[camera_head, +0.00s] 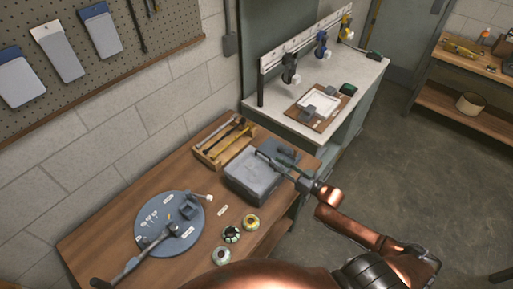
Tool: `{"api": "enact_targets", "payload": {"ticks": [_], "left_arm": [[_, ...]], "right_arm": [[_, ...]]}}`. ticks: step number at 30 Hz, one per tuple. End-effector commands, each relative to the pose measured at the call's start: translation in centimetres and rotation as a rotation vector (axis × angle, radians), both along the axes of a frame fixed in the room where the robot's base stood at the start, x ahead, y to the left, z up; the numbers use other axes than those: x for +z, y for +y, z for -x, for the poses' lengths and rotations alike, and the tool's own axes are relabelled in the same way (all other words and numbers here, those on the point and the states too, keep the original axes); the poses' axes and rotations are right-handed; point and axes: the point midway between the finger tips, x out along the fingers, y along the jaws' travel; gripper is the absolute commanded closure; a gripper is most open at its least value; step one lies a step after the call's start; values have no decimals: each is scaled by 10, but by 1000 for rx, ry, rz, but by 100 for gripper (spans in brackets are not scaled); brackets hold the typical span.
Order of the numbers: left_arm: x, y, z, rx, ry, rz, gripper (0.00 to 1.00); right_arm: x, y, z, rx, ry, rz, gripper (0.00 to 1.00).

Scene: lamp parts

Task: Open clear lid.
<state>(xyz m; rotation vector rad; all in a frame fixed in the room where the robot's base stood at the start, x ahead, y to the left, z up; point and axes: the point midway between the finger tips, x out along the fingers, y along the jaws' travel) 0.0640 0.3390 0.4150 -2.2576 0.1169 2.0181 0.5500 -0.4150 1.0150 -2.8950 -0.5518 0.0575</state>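A grey box (248,182) stands near the right end of the wooden bench. Its top looks flat and greyish, and I cannot make out a clear lid apart from the box. My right gripper (277,158) reaches over the box's far right part from the right, close to its top edge. Its dark fingers blend with dark parts there, so contact and finger opening cannot be told.
A round blue-grey mat (187,241) with small parts and a dark jointed rod lies left on the bench. Several small round containers (232,235) stand in front of the box. A wooden tool tray (216,156) is behind it. A white workbench (345,75) stands beyond.

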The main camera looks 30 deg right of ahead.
Motion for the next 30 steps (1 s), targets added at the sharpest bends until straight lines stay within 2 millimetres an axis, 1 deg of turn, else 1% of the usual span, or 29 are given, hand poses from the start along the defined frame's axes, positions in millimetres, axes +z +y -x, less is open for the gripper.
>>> {"api": "enact_targets", "payload": {"ticks": [2,5,12,14,18,20,25,29,30], "left_arm": [[0,0,4,1,6,-1,60],[1,1,10,2,11,0,60],[4,2,33,9,41,-3,60],[5,2,35,9,43,-3,60],[6,2,29,8,36,-2,60],[7,1,23,7,29,-2,60],[8,1,11,4,12,0,60],[8,0,9,3,10,0,60],[8,1,10,3,10,0,60]], "right_arm": [[0,2,-4,2,1,0,74],[0,9,-15,8,-1,-2,74],[2,29,-55,17,-3,0,74],[1,32,-62,17,-2,-1,74],[0,36,-74,15,0,0,74],[0,37,-77,14,0,0,74],[-1,37,-78,14,1,0,74],[-1,37,-77,13,1,1,74],[-1,36,-77,13,1,1,77]]}}
